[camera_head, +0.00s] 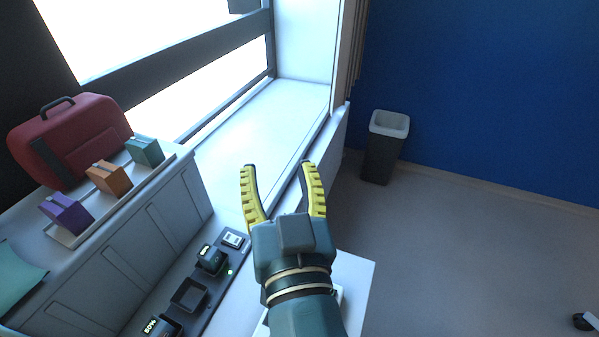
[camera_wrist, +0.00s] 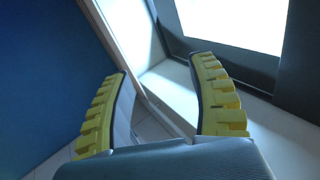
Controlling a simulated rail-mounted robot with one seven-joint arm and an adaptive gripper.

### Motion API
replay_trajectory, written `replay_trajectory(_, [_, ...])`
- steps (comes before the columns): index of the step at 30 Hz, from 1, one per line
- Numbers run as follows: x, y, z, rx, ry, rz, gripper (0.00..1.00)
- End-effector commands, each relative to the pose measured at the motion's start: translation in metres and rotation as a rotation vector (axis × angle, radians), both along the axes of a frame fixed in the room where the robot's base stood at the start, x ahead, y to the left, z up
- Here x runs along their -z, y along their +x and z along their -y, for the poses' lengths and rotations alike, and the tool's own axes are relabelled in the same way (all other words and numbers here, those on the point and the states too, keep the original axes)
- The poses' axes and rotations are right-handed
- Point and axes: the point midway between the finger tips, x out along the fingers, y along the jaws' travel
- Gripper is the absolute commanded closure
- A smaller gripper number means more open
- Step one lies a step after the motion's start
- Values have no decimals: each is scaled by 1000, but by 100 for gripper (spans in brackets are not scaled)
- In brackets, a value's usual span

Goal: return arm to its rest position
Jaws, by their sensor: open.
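My gripper (camera_head: 284,190) is open and empty, with two yellow ribbed fingers spread apart. In the head view it is near the picture's middle, raised and pointing away toward the window sill.
A black charger strip (camera_head: 213,296) with devices lies left of my arm. A cabinet (camera_head: 110,262) carries a red case (camera_head: 70,143) and purple, orange and teal boxes (camera_head: 108,178). A bin (camera_head: 383,150) stands by the blue wall. The floor at right is mostly clear.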

Motion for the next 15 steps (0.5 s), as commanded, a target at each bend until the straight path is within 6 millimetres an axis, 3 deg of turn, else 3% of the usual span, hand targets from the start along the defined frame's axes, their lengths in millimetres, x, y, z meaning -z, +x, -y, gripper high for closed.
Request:
replay_trajectory(1, [-21,-24,29,56,-21,96,41])
replay_trajectory(3, [-44,-51,52,112,-50,199,41])
replay_trajectory(6, [-60,-73,68,153,-75,272,41])
replay_trajectory(15, [-65,-77,69,158,-78,288,41])
